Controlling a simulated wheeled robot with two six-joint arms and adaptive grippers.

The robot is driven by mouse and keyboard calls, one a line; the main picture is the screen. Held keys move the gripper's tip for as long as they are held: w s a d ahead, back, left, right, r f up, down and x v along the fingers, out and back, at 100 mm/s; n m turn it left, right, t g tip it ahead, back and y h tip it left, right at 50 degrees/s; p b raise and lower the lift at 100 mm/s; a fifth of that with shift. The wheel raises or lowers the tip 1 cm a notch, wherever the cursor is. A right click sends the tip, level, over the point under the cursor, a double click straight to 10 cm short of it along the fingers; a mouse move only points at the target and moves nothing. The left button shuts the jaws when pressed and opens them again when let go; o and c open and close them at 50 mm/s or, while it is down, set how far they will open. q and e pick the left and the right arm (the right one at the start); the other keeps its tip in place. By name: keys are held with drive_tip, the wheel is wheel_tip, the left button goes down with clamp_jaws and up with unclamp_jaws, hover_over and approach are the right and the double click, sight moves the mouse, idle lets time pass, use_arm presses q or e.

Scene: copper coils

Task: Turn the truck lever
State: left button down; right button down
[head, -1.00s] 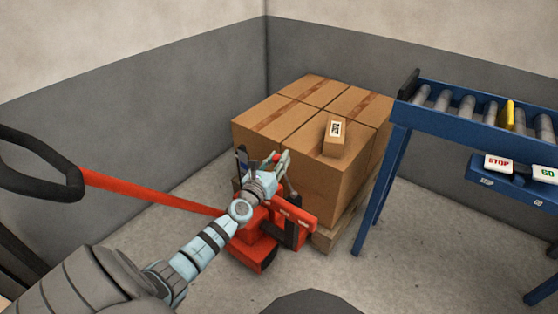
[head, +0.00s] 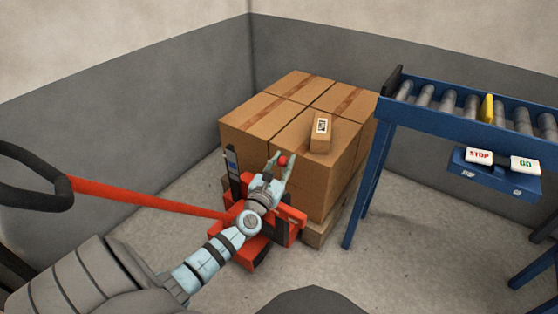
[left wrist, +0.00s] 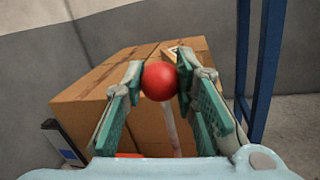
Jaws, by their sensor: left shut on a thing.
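The red pallet truck (head: 247,252) stands at the front of the loaded pallet, its long red handle bar (head: 150,202) running left to a black loop grip (head: 30,185). The lever's red ball knob (head: 282,160) shows at the tips of my left gripper (head: 279,166). In the left wrist view the red knob (left wrist: 159,81) sits between the two fingers of my left gripper (left wrist: 158,84), which is shut on it. A thin pale rod (left wrist: 171,130) runs down below the knob. My right gripper is not in view.
Large cardboard boxes (head: 270,125) fill the wooden pallet (head: 318,236), with a small labelled box (head: 321,134) on top. A blue roller conveyor (head: 440,117) stands at right, with STOP (head: 479,155) and GO (head: 525,164) buttons. Grey walls close the corner behind. Floor between pallet and conveyor is clear.

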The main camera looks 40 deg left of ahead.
use_arm(q)
drive_tip(key=shift+d+f, duration=0.1)
drive_tip(key=shift+f, duration=0.05)
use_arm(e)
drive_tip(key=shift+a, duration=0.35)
use_arm(q)
drive_tip(key=c, duration=1.3)
unclamp_jaws()
drive_tip(key=shift+s, duration=0.2)
drive_tip(key=v, duration=1.1)
drive_tip(key=shift+s+d, duration=0.15)
drive_tip(key=shift+s, duration=0.15)
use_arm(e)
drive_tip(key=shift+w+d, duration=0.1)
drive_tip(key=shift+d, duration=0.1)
